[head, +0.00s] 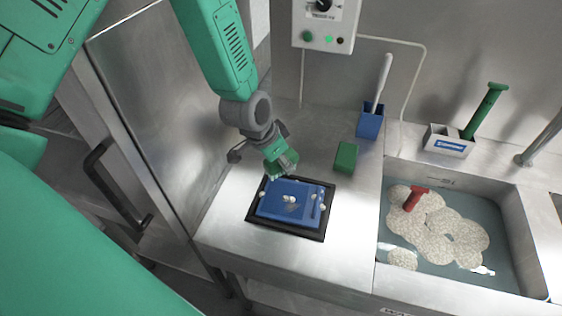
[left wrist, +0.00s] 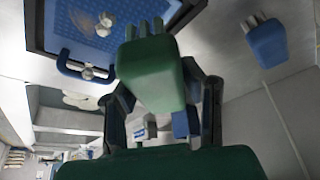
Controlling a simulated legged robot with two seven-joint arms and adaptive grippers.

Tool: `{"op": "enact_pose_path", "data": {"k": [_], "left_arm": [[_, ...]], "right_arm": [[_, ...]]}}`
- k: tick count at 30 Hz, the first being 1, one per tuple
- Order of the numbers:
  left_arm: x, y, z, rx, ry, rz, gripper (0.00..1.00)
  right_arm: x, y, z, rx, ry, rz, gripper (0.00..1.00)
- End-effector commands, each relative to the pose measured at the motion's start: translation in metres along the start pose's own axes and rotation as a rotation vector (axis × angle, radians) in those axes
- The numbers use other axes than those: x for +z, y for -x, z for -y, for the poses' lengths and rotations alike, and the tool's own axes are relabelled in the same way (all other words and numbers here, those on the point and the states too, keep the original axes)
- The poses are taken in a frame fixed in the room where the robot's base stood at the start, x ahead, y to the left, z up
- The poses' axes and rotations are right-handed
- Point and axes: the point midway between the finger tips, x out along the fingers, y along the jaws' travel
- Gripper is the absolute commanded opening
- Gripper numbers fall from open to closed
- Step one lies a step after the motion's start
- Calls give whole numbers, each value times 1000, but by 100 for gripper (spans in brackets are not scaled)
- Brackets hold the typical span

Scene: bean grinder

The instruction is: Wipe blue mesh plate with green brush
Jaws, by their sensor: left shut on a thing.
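The blue mesh plate (head: 276,208) lies flat in a black frame (head: 283,230) on the steel counter, with several whitish bits on it. Its blue surface also shows at the top left of the left wrist view (left wrist: 85,22). My left gripper (head: 268,143) is above the far edge of the plate. It is shut on the green brush (head: 283,163), a green block with pale bristles. The brush (left wrist: 153,72) fills the middle of the left wrist view between the fingers. I cannot tell whether the bristles touch the plate. My right gripper is out of view.
A green block (head: 346,157) and a blue holder (head: 369,123) with a white-handled tool stand right of the plate. A sink (head: 510,225) with pale granular material and a red object (head: 414,198) is at right. A control box (head: 325,25) hangs behind. The counter's front right is clear.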

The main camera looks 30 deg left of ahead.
Motion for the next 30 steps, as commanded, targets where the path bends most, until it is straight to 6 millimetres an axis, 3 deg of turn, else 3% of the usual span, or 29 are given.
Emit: {"op": "enact_pose_path", "data": {"k": [10,30], "left_arm": [[-16,27,-1,-1,0,-1,0],[-18,27,-2,2,-11,-2,0]], "right_arm": [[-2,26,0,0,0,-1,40],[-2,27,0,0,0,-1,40]]}}
